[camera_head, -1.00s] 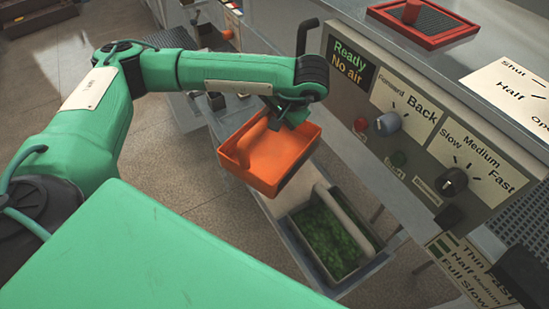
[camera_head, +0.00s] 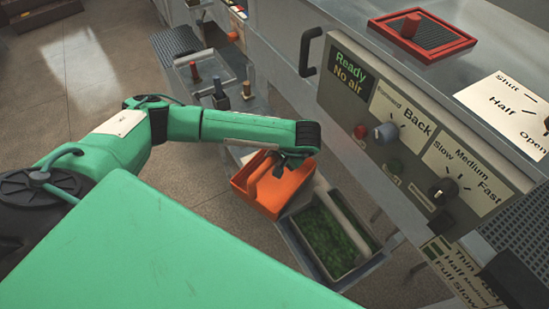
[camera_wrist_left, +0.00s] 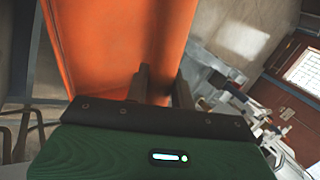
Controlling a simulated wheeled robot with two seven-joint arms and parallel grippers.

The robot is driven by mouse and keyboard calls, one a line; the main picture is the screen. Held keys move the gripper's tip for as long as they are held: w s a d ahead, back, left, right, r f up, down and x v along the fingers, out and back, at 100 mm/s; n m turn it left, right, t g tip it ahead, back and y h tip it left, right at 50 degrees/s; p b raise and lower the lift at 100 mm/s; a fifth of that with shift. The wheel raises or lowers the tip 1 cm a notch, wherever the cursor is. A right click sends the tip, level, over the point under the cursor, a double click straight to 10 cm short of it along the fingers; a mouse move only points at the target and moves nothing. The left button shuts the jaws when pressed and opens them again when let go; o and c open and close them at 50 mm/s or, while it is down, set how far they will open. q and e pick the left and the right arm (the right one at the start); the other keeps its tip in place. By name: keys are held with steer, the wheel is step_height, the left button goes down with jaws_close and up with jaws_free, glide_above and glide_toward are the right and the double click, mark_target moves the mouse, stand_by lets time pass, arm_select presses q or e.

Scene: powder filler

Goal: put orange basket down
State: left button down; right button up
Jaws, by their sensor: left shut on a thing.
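The orange basket (camera_head: 262,201) is an open box with a raised handle. In the head view it is at the middle, beside the metal tray of green stuff. My left gripper (camera_head: 291,160) is shut on it at its upper right side. In the left wrist view the basket (camera_wrist_left: 115,45) fills the upper left and the gripper's fingers (camera_wrist_left: 160,85) meet its side. The gripper partly hides the basket, and I cannot tell whether its underside touches a surface. My right gripper is not in view.
A metal tray with green contents (camera_head: 333,243) stands right of the basket. A control panel (camera_head: 420,150) with knobs is further right. A rack with small tools (camera_head: 213,85) is behind. Open floor (camera_head: 85,85) lies at left.

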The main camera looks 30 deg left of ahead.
arm_select(q)
steer(key=shift+f, duration=0.85)
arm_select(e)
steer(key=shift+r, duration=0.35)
arm_select(q)
steer(key=shift+f, duration=0.1)
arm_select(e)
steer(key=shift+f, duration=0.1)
arm_select(q)
steer(key=c, duration=1.2)
jaws_free()
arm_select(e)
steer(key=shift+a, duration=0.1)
arm_select(q)
steer(key=shift+r, duration=0.2)
steer(key=shift+b+v, duration=2.35)
steer(key=shift+v, duration=3.6)
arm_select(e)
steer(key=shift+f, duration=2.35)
